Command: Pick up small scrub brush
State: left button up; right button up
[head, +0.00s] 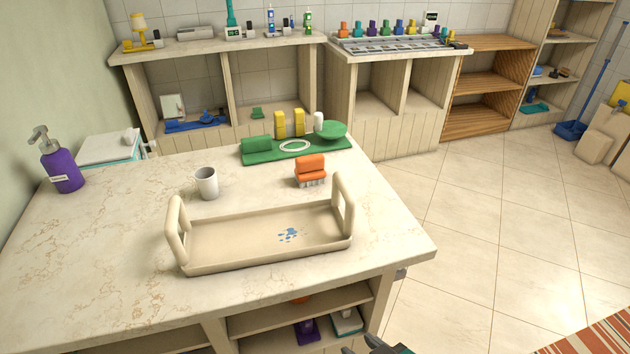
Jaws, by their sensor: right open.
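The small scrub brush (311,168) has an orange body and pale bristles pointing down. It stands on the marble-patterned counter (95,255), just behind the right part of the beige tray (262,262). Nothing holds it. My right gripper (366,344) shows only in part at the bottom edge, below the counter's front edge and well apart from the brush. It is open, and most of it is cut off by the frame. My left gripper is not in view.
The handled tray has a blue stain inside. A white cup (206,183) stands left of the brush. A green mat (262,155) with several items lies behind it. A purple pump bottle (62,170) stands far left. The counter's right end is clear.

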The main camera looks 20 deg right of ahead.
aim_at(309, 171)
jog(key=k+z, duration=0.3)
jog(key=k+l+z, duration=0.1)
jog(key=z, duration=1.75)
jog(key=i+l+z, duration=0.1)
jog(key=i+z, duration=0.15)
jog(key=z, duration=0.2)
jog(key=i+z, duration=0.25)
jog(key=z, duration=0.2)
jog(key=i+u, duration=0.5)
jog(key=i, duration=0.75)
jog(key=i+j+u, duration=0.1)
jog(key=i+u, duration=0.5)
jog(key=u, duration=0.15)
jog(key=i+l+u, duration=0.1)
jog(key=i+u, duration=0.3)
jog(key=i+j+u, duration=0.1)
jog(key=i+u, duration=0.15)
jog(key=u, duration=0.15)
jog(key=i+u, duration=0.55)
jog(key=u, duration=0.2)
jog(key=i+j+u, duration=0.1)
jog(key=i+u, duration=0.4)
jog(key=i+l+u, duration=0.1)
jog(key=i+u, duration=0.55)
jog(key=u, duration=1.25)
